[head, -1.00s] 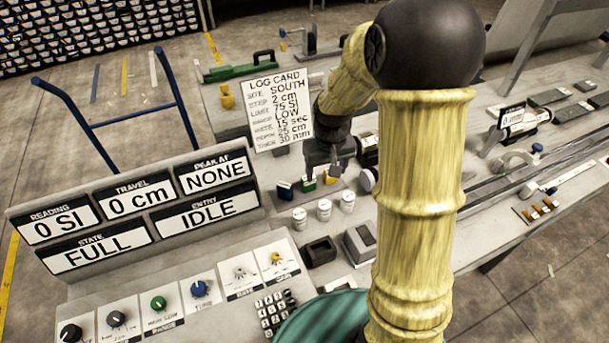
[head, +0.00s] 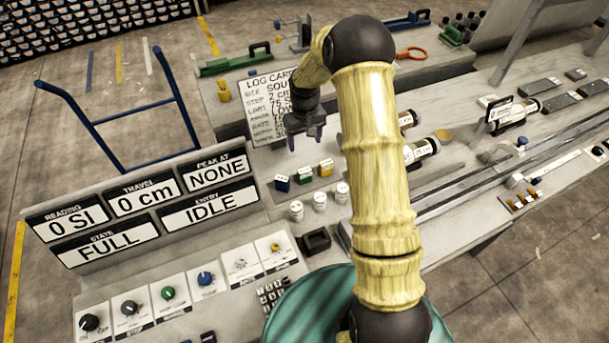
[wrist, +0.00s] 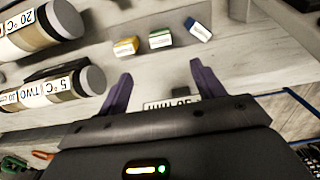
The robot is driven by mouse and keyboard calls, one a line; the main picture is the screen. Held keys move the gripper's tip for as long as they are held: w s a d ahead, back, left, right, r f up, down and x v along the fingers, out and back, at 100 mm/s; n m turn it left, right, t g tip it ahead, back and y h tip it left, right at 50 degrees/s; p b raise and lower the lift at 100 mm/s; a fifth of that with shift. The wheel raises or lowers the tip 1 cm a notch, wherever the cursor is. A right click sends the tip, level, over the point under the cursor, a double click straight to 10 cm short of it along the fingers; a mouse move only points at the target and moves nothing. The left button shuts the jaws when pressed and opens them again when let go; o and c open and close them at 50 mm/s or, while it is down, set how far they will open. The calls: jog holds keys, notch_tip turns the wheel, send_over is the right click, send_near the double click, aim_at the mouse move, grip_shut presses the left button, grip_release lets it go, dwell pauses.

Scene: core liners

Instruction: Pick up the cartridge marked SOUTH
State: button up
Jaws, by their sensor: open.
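My gripper (head: 306,140) is open and empty in front of the log card (head: 262,100), which reads SOUTH in its site line. Two dark-ended cartridges with white labels, a nearer one (head: 421,150) and a farther one (head: 407,119), lie to its right, partly behind my arm. In the wrist view, one cartridge (wrist: 45,86) reads 5 °C and TWO and another (wrist: 40,30) reads 20 °C, both left of the open fingers (wrist: 160,72).
Blue (head: 282,183), green (head: 304,175) and yellow (head: 326,168) blocks and several white canisters (head: 319,201) stand on the bench nearer me. Another labelled cylinder (head: 513,116) lies at the right, beyond rails (head: 470,190). The readout panel (head: 145,205) stands at the left.

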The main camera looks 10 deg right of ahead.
aim_at(305, 170)
notch_tip(305, 170, down, 12)
jog(key=p, duration=0.3)
jog(key=shift+r+p, duration=0.25)
jog(key=shift+p, duration=0.1)
jog(key=shift+s+f, duration=0.1)
jog(key=shift+f, duration=0.05)
jog(key=shift+f+p, duration=0.6)
jog(key=shift+p, duration=0.2)
jog(key=shift+f+p, duration=0.75)
jog(key=shift+f, duration=1.1)
jog(key=c, duration=1.1)
